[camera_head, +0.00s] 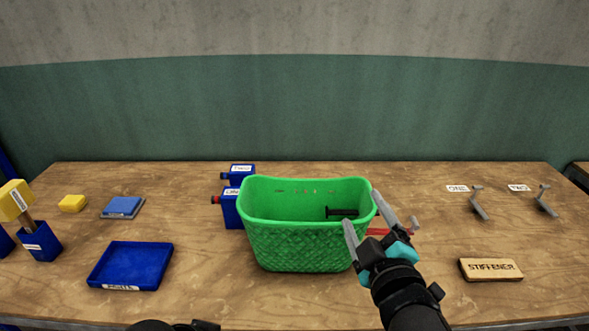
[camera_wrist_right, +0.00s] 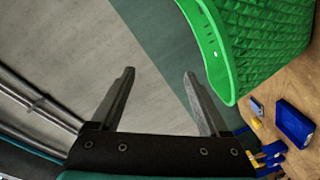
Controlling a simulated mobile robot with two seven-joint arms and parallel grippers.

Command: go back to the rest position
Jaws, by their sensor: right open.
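My right gripper (camera_head: 361,208) is open and empty, with its fingers spread at the right rim of the green basket (camera_head: 305,246). I cannot tell from the head view whether a finger touches the rim. In the right wrist view, the two fingers (camera_wrist_right: 159,74) stand apart with nothing between them, and the basket (camera_wrist_right: 262,50) is beyond them at the upper right. A black object (camera_head: 341,212) lies inside the basket. Only a dark edge that may be part of my left arm shows at the bottom of the head view; no left fingers are visible.
Blue presses (camera_head: 231,207) stand left of the basket. A blue tray (camera_head: 131,264), blue pad (camera_head: 122,207) and yellow block (camera_head: 72,203) lie further left. A wooden STIFFENER block (camera_head: 491,269) and grey levers (camera_head: 479,204) are at right. A red part lies partly hidden behind my gripper.

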